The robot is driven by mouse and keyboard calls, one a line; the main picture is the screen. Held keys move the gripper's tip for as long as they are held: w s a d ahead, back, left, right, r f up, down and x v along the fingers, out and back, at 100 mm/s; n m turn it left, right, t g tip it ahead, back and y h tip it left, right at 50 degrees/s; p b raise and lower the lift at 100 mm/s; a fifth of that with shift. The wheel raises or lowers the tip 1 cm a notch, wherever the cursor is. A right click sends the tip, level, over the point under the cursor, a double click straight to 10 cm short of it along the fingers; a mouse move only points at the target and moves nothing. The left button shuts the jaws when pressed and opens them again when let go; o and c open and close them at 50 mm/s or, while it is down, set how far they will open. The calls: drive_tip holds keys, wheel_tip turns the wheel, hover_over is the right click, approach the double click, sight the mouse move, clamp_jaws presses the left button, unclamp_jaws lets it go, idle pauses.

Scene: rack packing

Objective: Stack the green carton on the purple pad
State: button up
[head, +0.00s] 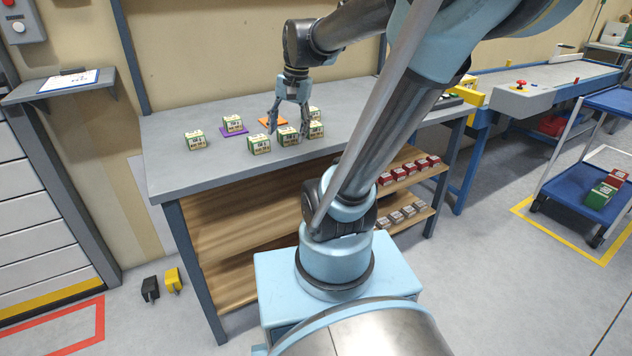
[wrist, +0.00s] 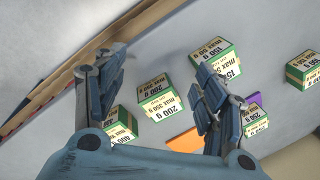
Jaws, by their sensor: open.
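Several green-and-cream cartons with printed gram labels stand on the grey bench. One carton (head: 232,121) sits on the purple pad (head: 241,132); in the wrist view, part of the purple pad (wrist: 255,98) shows beside that carton (wrist: 254,121). My gripper (head: 289,118) points down over the cartons, open, with nothing held. In the wrist view, a carton labelled 200 g (wrist: 160,101) lies below the gap between the fingers of my gripper (wrist: 158,58), apart from them. A 150 g carton (wrist: 214,66) is near the right finger. Which green carton the task means is unclear.
An orange pad (head: 265,121) lies behind the cartons, near the gripper. Another carton (head: 194,140) stands alone at the left. The bench's left front (head: 185,175) is clear. Red cartons (head: 410,168) stand on a shelf below. A blue cart (head: 585,190) is at right.

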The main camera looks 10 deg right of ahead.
drive_tip(key=s+d+f+n+h, duration=0.1)
drive_tip(key=s+d+f+n, duration=0.1)
drive_tip(key=s+f, duration=0.3)
drive_tip(key=s+d+f+n+t, duration=0.1)
drive_tip(key=s+d+f+n, duration=0.2)
drive_tip(key=s+f, duration=0.3)
drive_tip(key=shift+s+d+f+n+h, duration=0.25)
drive_tip(key=shift+f+n+h, duration=0.15)
drive_tip(key=shift+n, duration=0.1)
